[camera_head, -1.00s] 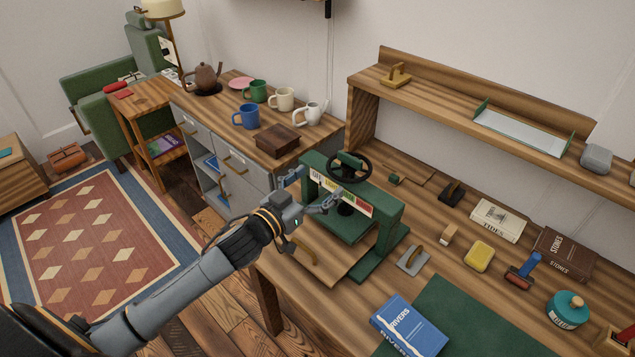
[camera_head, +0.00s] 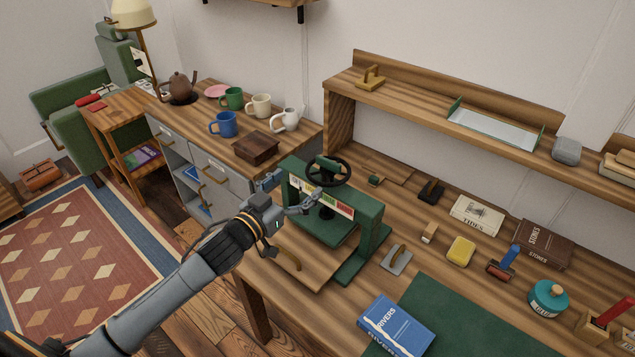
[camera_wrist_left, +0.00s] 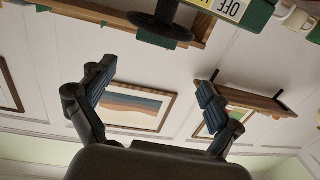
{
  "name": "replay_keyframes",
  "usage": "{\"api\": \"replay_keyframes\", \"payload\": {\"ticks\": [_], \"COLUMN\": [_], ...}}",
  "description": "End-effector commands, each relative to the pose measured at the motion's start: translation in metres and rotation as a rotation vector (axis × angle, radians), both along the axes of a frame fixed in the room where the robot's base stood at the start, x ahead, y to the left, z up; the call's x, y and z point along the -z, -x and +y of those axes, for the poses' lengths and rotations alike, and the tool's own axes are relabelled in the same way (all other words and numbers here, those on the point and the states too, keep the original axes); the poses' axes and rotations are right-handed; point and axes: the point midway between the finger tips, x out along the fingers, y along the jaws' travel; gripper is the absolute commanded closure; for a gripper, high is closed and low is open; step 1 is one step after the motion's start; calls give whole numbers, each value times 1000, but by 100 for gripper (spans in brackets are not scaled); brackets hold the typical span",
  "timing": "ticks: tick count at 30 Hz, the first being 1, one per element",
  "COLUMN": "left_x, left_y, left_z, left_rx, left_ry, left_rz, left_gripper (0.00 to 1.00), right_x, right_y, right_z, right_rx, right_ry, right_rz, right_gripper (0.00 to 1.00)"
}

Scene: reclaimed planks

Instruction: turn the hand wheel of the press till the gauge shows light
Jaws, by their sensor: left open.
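The green press (camera_head: 368,225) stands on the workbench. Its black hand wheel (camera_head: 344,181) lies flat on top, with a green block at its back. The gauge (camera_head: 338,206) is a coloured strip on the press front with pale, green and red parts; my gripper covers part of it, and I cannot read a pointer. My left gripper (camera_head: 293,190) is open and empty, in front of the press and just below and left of the wheel. In the left wrist view its fingers (camera_wrist_left: 152,96) are spread, with the wheel (camera_wrist_left: 160,28) and an "OFF" label (camera_wrist_left: 230,9) at the top edge.
A grey-bladed tool (camera_head: 397,260), a blue book (camera_head: 396,325) and a green mat (camera_head: 455,318) lie right of the press. A dark wooden box (camera_head: 255,149) and several mugs stand on the cabinet to the left. A shelf (camera_head: 420,111) runs behind the bench.

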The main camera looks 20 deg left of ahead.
Motion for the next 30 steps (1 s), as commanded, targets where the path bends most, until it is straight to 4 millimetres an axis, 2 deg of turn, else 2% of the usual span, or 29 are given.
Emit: {"api": "replay_keyframes", "payload": {"ticks": [1,4,10,14,17,30], "left_x": [-16,-34,-48,-47,-44,-16], "left_y": [-4,-6,4,9,3,-65], "left_z": [4,8,2,-2,-4,-25], "left_rx": [-13,-30,5,28,30,28], "left_ry": [-4,-22,-85,-107,-109,-105], "left_rz": [21,109,291,345,350,348], "left_gripper": [9,9,9,9,9,9], "right_x": [-7,-16,-28,-30,-31,-47], "right_y": [0,0,0,0,0,0], "right_z": [0,0,0,0,0,0], "right_rx": [0,0,0,0,0,0], "right_ry": [0,0,0,0,0,-1], "right_rz": [0,0,0,0,0,0], "right_gripper": [9,9,9,9,9,9]}}
